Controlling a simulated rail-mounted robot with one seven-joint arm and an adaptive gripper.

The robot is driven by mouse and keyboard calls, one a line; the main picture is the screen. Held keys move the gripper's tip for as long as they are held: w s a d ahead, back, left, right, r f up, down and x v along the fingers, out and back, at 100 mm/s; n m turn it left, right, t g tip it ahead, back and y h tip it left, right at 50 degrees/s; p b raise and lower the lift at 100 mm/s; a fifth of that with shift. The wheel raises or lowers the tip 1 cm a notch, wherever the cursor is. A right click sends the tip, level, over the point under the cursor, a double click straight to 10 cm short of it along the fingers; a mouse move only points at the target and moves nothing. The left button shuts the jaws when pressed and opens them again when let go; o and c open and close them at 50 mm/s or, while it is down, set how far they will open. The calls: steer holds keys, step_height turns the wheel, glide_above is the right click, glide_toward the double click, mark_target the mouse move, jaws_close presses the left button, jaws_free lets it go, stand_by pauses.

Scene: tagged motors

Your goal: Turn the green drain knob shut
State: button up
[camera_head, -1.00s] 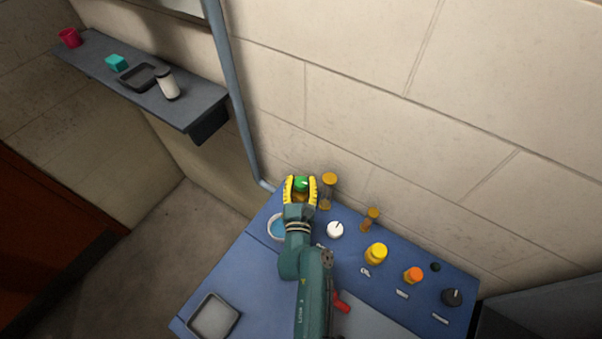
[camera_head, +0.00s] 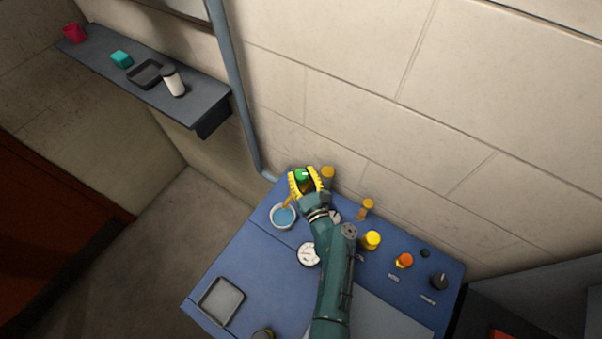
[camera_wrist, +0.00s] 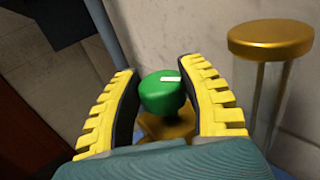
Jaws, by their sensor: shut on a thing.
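The green drain knob (camera_wrist: 163,93) sits on a brass base (camera_wrist: 168,127) between my fingers in the wrist view, with a white mark on its top pointing right. In the head view the green knob (camera_head: 302,175) shows at the back left corner of the blue bench. My gripper (camera_head: 304,181) has its yellow fingers around it, one on each side, and is shut on it. In the wrist view the right finger of my gripper (camera_wrist: 163,100) is close against the knob; a narrow gap seems to show on the left.
A brass-capped clear column (camera_wrist: 270,40) stands just right of my gripper. A bowl of blue liquid (camera_head: 283,216) is at front left. Yellow (camera_head: 371,240) and orange (camera_head: 404,261) knobs stand to the right on the blue bench (camera_head: 262,268). A pipe (camera_head: 243,110) runs down behind.

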steer(key=o, duration=1.2)
